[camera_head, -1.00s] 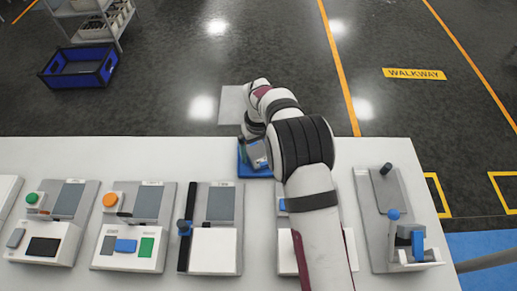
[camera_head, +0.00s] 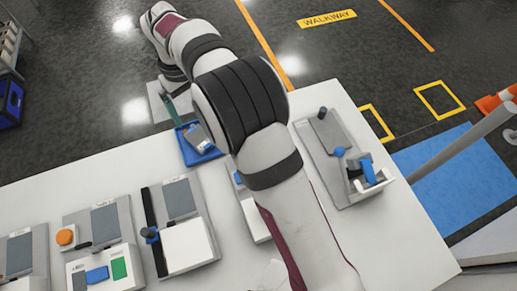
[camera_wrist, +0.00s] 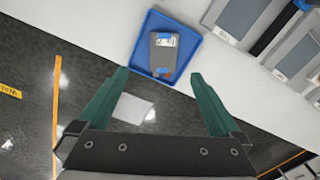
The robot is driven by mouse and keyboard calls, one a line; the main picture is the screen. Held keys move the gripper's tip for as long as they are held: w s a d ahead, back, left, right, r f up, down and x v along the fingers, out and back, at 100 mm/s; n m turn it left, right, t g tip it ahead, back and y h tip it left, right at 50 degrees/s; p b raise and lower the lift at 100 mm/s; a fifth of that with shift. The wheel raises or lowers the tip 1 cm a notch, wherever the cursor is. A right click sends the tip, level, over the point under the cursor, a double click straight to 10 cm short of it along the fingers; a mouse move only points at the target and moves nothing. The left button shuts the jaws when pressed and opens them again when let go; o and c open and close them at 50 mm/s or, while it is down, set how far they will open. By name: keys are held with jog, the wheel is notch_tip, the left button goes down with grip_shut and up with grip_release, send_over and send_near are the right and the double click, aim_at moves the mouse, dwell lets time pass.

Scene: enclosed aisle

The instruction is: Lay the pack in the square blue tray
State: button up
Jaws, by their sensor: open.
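The square blue tray (camera_head: 212,155) sits at the far edge of the white table, partly behind my arm. The pack (camera_head: 199,137), grey with a pale label and a blue patch, lies in it. In the wrist view the pack (camera_wrist: 164,55) lies flat on the floor of the tray (camera_wrist: 189,38), inside its rim. My gripper (camera_wrist: 158,74) has its two teal fingers spread wide, with nothing held between them. It is apart from the pack, back beyond the table edge. In the head view one teal finger (camera_head: 171,104) shows beyond the tray.
Several grey stations stand along the table, including one with an orange button (camera_head: 66,237) and one with a blue-knobbed slider (camera_head: 149,233). A grey fixture with a blue block (camera_head: 367,172) stands at the right. Dark open floor lies beyond the table.

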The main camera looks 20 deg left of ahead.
jog(key=d+r+m, duration=0.5)
jog(key=d, duration=0.7)
jog(key=d+r+m, duration=0.4)
jog(key=d+r, duration=0.2)
jog(key=d, duration=0.6)
jog(key=s+d+f+m+y, duration=0.1)
jog(key=s+d+f+m, duration=0.2)
jog(key=s+d+m, duration=0.7)
jog(key=s+d, duration=0.4)
jog(key=s, duration=0.2)
jog(key=shift+y, duration=0.4)
